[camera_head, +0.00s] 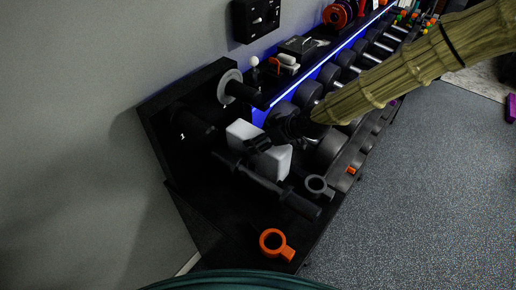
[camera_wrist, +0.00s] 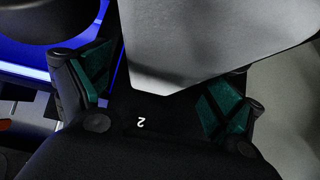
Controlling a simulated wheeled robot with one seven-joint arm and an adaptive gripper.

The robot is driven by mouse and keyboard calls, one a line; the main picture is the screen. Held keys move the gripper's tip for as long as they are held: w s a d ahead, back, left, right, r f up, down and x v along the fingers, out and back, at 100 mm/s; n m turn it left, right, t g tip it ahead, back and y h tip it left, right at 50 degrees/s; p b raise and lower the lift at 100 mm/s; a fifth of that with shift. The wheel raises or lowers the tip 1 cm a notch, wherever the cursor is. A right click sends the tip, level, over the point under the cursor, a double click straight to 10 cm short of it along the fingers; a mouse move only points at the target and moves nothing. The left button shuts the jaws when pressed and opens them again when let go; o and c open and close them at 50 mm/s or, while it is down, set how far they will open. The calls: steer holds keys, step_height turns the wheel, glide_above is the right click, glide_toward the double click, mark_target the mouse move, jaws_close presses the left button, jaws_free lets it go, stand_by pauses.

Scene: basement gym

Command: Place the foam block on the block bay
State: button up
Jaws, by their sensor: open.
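A white-grey block (camera_head: 275,161), probably the foam block, sits on the black rack. My dark gripper (camera_head: 259,145) crosses in front of it and hides its middle. In the wrist view the pale block (camera_wrist: 205,35) fills the upper middle, near the open, green-padded fingers of my gripper (camera_wrist: 158,82). I cannot tell whether they touch it. A black surface marked "2" (camera_wrist: 141,122) shows below the block. A black panel marked "1" (camera_head: 182,136) stands left of it in the head view. I cannot tell which part is the block bay.
A dumbbell bar (camera_head: 262,180) and a grey ring collar (camera_head: 318,187) lie near the block. An orange collar (camera_head: 274,243) lies at the rack's near end. Dumbbells (camera_head: 329,74) line the rack behind my arm. The blue-grey floor (camera_head: 420,190) at right is clear.

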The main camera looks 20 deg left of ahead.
steer(key=shift+x, duration=1)
steer(key=shift+s, duration=0.1)
steer(key=c, duration=1.6)
steer(key=shift+c, duration=0.2)
steer(key=shift+d+r, duration=0.1)
